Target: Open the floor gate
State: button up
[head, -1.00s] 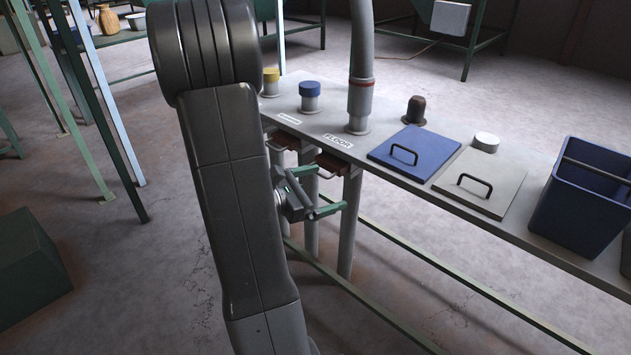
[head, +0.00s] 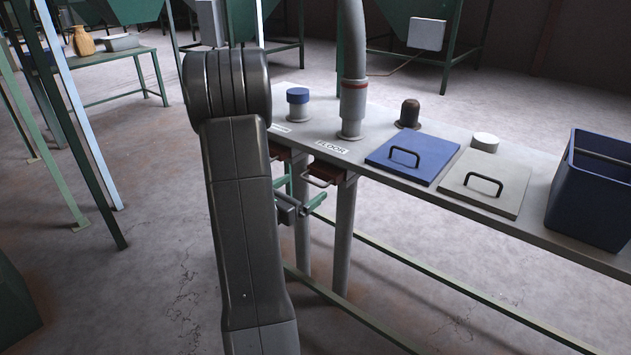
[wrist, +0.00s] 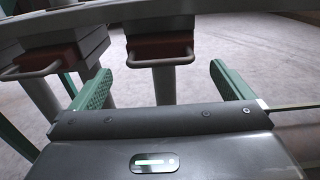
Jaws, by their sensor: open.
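The floor gate (head: 325,172) is a red-brown slide with a metal bar handle, under the bench edge below the label FLOOR (head: 332,148). In the wrist view the floor gate (wrist: 160,48) is ahead, with its handle (wrist: 160,62) between the lines of my two fingers but beyond their tips. My gripper (head: 302,192) has green fingers spread apart, empty, just in front of and below the handle; it also shows in the wrist view (wrist: 160,80). My arm hides part of the bench's left end in the head view.
A second red-brown gate (wrist: 48,60) with a similar handle sits to the left. On top are a blue lid (head: 412,155), a pale lid (head: 484,182) and a blue bin (head: 592,190). Floor in front is clear.

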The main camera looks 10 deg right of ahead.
aim_at(310, 182)
jog(key=x, duration=0.6)
jog(key=shift+w+d+b, duration=0.15)
jog(key=shift+d+b, duration=0.1)
jog(key=shift+b, duration=0.15)
jog(key=c, duration=1.1)
jog(key=b+v, duration=0.1)
jog(key=v, duration=0.6)
jog(key=o, duration=1.1)
